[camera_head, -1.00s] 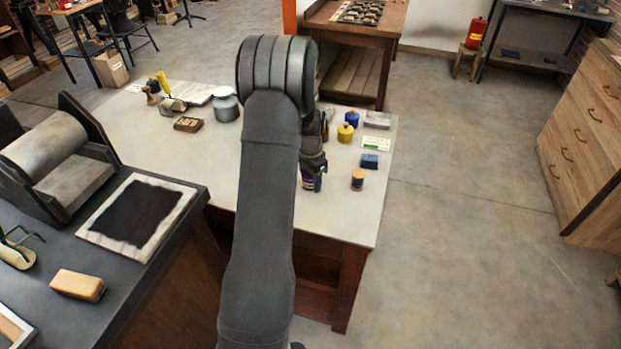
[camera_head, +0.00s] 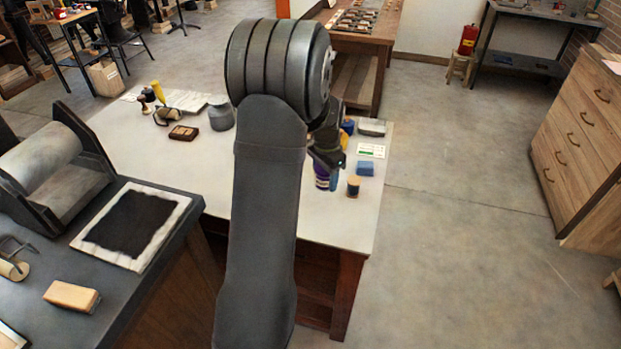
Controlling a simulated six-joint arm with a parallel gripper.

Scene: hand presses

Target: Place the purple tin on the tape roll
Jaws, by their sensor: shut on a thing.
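The purple tin (camera_head: 321,181) shows just below my gripper (camera_head: 328,170), above the right part of the pale table. My gripper is shut on the tin; the fingers are dark and small, so the exact grip is hard to see. A blue patch borders the tin on its right, and I cannot tell what it belongs to. I cannot make out a tape roll for certain; my arm covers much of the table's middle.

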